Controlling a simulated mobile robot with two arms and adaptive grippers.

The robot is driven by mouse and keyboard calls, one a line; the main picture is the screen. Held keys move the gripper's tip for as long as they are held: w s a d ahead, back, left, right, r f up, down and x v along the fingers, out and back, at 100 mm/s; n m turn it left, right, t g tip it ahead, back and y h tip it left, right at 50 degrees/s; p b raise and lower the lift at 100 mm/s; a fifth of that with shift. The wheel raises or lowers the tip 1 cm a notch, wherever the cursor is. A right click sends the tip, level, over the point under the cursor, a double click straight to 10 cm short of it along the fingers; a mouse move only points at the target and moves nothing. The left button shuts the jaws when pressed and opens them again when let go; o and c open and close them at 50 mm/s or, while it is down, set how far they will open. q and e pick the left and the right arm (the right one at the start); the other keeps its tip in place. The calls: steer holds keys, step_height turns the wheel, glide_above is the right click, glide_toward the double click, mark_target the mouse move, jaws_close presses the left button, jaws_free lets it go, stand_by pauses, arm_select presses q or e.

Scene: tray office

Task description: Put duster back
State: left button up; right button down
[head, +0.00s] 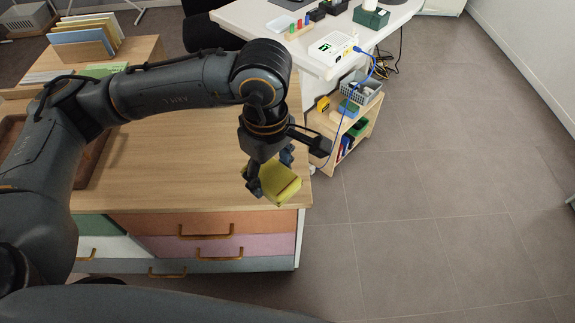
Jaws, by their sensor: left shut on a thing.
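My left gripper (272,172) reaches in from the left and points down at the right front corner of the wooden cabinet top. It is shut on a yellow-green, block-like thing, which I take for the duster (280,186). The duster looks tilted, and its upper part is partly hidden by the gripper. I cannot tell whether it touches the cabinet top. My right gripper is not in view.
The wooden cabinet top (170,185) is mostly bare, with a brown tray (98,168) at its left, partly behind my arm. Coloured drawers (190,224) with handles face front. A low shelf (352,135) and white desk (310,45) stand beyond. Floor at right is clear.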

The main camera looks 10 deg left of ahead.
arm_select(q)
steer(key=w+a+f, duration=0.1)
steer(key=w+f, duration=0.2)
steer(key=w, duration=0.1)
steer(key=w+a+f+p, duration=0.1)
steer(key=w+f, duration=0.2)
steer(key=w, duration=0.1)
steer(key=w+a+f+p, duration=0.1)
steer(key=w+f, duration=0.2)
steer(key=w, duration=0.1)
steer(key=shift+w+a, duration=0.15)
steer(key=shift+w, duration=0.1)
steer(key=shift+w+a+f, duration=0.1)
steer(key=shift+w+f, duration=0.2)
steer(key=shift+f, duration=0.1)
step_height(320, 180, down, 3)
steer(key=shift+f, duration=0.1)
steer(key=shift+f, duration=0.15)
steer(key=o, duration=1.1)
